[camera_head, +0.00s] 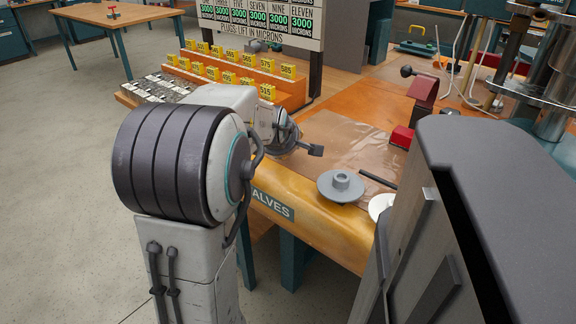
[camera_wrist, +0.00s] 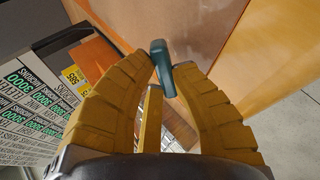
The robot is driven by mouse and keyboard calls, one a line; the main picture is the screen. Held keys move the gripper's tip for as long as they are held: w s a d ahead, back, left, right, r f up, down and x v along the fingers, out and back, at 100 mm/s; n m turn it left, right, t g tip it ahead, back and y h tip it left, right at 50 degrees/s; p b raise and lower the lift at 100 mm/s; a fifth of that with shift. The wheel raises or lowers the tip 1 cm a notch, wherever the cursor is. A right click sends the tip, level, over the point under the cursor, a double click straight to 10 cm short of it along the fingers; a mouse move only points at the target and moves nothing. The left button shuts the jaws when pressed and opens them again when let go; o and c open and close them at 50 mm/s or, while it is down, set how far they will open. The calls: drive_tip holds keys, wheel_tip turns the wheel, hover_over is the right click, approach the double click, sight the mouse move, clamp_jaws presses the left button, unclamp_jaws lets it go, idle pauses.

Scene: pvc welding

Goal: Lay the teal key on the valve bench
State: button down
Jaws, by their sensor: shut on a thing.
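The teal key (camera_wrist: 161,62) is between the fingertips of my gripper (camera_wrist: 168,76) in the wrist view. The yellow fingers are shut on it, and its lower part is partly hidden by them. The valve bench (camera_head: 330,230) has an orange-yellow front edge and a VALVES label in the head view. A brown sheet covers part of its top, and this sheet (camera_wrist: 205,25) shows behind the key in the wrist view. My arm reaches over the bench's left part.
A grey flanged disc (camera_head: 341,186), a dark rod (camera_head: 377,180) and a white disc (camera_head: 380,206) lie at the bench's front right. A red block (camera_head: 402,137) stands farther back. Yellow-numbered racks (camera_head: 230,77) and a sign board (camera_head: 258,22) stand behind my arm. The sheet's middle looks clear.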

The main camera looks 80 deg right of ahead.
drive_tip(key=shift+f, duration=0.45)
drive_tip(key=c, duration=1.4)
unclamp_jaws()
drive_tip(key=shift+o, duration=0.2)
drive_tip(key=p+v, duration=0.1)
drive_tip(key=v, duration=0.7)
drive_tip(key=shift+r+p, duration=0.15)
drive_tip(key=shift+p, duration=0.15)
wheel_tip(320, 180, up, 8)
drive_tip(key=a+p, duration=0.2)
drive_tip(key=p, duration=0.3)
